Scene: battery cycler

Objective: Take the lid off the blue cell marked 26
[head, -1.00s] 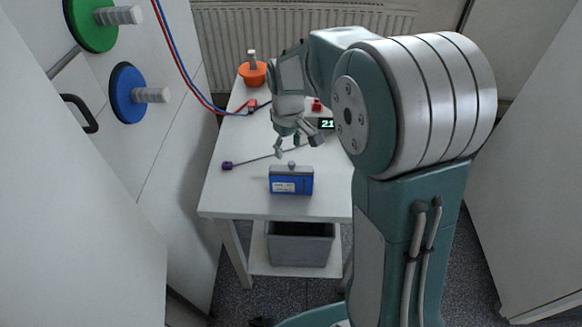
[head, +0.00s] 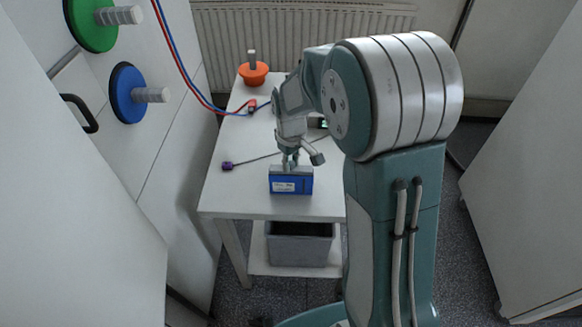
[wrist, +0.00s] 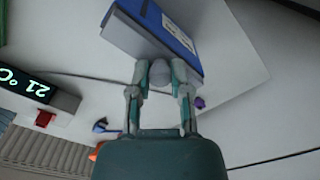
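The blue cell (head: 291,185) stands on the white table near its front edge, with a white label whose text is too small to read. Its grey lid (head: 290,170) sits on top. In the wrist view the blue cell (wrist: 169,22) lies tilted across the top, and the lid's round grey knob (wrist: 160,73) is between my two fingertips. My gripper (head: 291,162) is directly above the cell, pointing down. In the wrist view my gripper (wrist: 159,76) has a fingertip against each side of the knob. The fingers hide the knob in the head view.
A thin rod with a purple end (head: 227,166) lies behind and left of the cell. An orange pot (head: 253,74) stands at the table's back. A display reading 21 °C (wrist: 24,84) is behind. A grey bin (head: 299,247) sits below. The table's front left is clear.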

